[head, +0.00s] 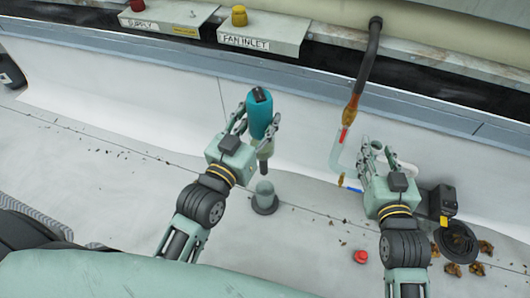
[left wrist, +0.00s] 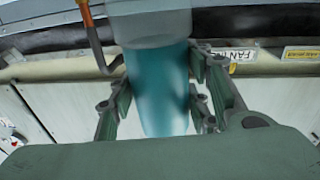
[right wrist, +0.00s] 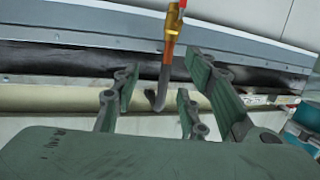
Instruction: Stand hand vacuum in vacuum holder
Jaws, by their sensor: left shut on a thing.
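The hand vacuum (head: 262,115) has a teal body, a black top part and a pale lower section with a narrow dark nozzle pointing down. My left gripper (head: 257,130) is shut on it and holds it near upright, above the holder. The hand vacuum (left wrist: 160,90) also fills the space between the fingers in the left wrist view. The vacuum holder (head: 265,190), a grey-green cup on a dark round base, stands on the roof just below the nozzle, with a small gap visible. My right gripper (head: 378,150) is open and empty; its fingers (right wrist: 160,92) show apart in the right wrist view.
A copper-jointed pipe (head: 351,112) with a clear tube and blue valve stands close to my right gripper. A black device (head: 443,203), a round dark drain (head: 457,241) with brown leaves, and a red cap (head: 361,257) lie at right. Labelled boxes (head: 265,37) line the back.

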